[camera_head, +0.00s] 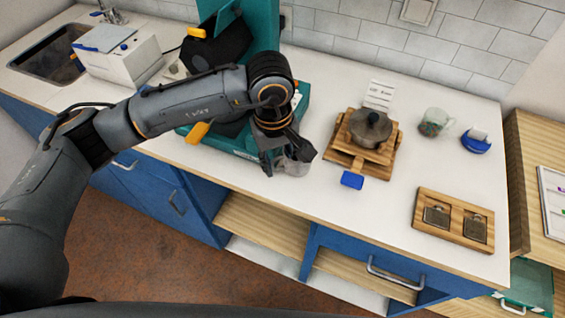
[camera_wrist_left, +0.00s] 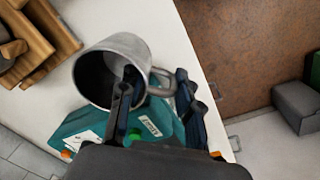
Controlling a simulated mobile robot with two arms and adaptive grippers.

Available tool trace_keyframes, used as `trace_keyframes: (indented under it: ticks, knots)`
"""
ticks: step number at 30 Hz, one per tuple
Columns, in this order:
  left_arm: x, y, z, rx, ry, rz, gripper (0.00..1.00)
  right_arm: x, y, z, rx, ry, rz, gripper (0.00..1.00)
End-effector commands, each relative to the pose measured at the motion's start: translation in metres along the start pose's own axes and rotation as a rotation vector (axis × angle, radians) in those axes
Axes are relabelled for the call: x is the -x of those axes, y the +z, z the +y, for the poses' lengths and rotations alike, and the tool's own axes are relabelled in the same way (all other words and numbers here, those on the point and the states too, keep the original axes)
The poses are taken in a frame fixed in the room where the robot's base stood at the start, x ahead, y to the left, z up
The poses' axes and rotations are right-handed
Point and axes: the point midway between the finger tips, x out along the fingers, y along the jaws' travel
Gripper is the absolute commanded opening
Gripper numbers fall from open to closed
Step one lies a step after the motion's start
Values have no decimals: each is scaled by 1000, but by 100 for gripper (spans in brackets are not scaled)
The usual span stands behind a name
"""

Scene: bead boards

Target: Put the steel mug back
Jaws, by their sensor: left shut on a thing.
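The steel mug (camera_head: 293,162) is at the front of the white counter, partly hidden by my left gripper (camera_head: 279,158). In the left wrist view the steel mug (camera_wrist_left: 113,66) shows its dark open mouth and its handle. My left gripper (camera_wrist_left: 158,98) is shut on the mug there, with one finger at the mouth and the other by the handle. Whether the mug touches the counter cannot be told. My right gripper is not in view.
A teal machine (camera_head: 262,45) stands behind my left arm. A wooden stand (camera_head: 341,156) with a round grey pot (camera_head: 370,127) is to the right. A wooden tray (camera_head: 455,241), a glass mug (camera_head: 434,122) and a blue holder (camera_head: 475,143) lie farther right.

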Motion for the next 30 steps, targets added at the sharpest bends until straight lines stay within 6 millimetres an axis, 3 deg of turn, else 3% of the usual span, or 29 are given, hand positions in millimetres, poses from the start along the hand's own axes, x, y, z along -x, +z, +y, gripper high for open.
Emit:
trace_keyframes:
  ticks: [8, 15, 27, 28, 30]
  knots:
    - [-22, -11, 12, 0, -2, -3, 0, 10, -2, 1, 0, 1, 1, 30]
    - [-49, -10, 10, 0, 0, -2, 0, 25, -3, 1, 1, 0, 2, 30]
    - [-55, -10, 10, -1, 1, 0, 0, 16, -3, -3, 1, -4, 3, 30]
    - [-54, -10, 10, -1, 0, 0, 40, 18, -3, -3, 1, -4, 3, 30]
    - [-53, -10, 9, -1, 0, -1, 54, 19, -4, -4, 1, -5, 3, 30]
